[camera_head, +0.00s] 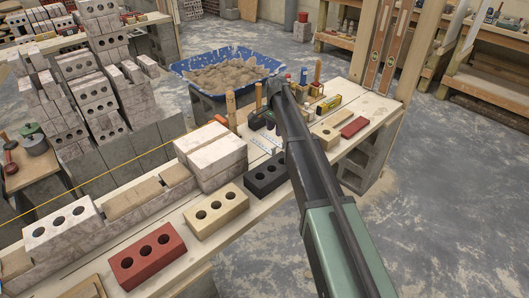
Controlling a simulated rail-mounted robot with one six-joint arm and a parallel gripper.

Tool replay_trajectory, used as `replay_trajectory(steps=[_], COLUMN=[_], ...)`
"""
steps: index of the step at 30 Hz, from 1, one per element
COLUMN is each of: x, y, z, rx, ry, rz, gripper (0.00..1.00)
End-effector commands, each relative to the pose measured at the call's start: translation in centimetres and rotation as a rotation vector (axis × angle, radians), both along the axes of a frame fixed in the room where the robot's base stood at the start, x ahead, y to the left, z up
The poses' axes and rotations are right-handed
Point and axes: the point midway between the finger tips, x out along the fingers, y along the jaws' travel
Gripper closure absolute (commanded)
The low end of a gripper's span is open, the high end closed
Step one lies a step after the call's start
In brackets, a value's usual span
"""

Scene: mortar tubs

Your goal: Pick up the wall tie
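My dark arm reaches up from the lower right to the middle of the plank bench (228,226). Its far end is over a cluster of small tools. My gripper's fingers cannot be made out there, so whether they are open or hold anything is hidden. Thin pale metal pieces (260,146) lie on the bench just left of the arm, behind the black brick (266,174). They may be wall ties, but they are too small to tell for sure. A dark rounded object (261,119) stands just beyond them.
A red brick (148,257), a cream brick (216,211) and stacked pale bricks (213,153) crowd the bench left of the arm. A yellow level (328,105) and a flat red piece (353,127) lie right. A blue tub (178,69) of mortar stands behind.

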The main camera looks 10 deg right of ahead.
Motion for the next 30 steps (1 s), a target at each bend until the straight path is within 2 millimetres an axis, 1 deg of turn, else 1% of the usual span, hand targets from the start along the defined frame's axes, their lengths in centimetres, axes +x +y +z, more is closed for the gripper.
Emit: replay_trajectory(steps=[2,9,11,15,17,21,24,26,30], x=[-0.2,-0.3,-0.3,-0.3,-0.3,-0.4,-0.4,-0.4,-0.4], y=[0.0,0.0,0.0,0.0,0.1,0.3,0.3,0.3,0.3], z=[-0.5,-5.4,-5.9,-5.6,-6.2,-9.2,-10.9,-11.1,-10.6], rx=[0.0,0.0,0.0,0.0,0.0,0.0,0.0,0.0,0.0], ry=[0.0,0.0,0.0,0.0,0.0,0.0,0.0,0.0,0.0], rz=[0.001,0.004,0.004,0.005,0.005,0.005,0.005,0.005,0.005], gripper=[0.6,0.6,0.6,0.6,0.6,0.6,0.6,0.6,0.6])
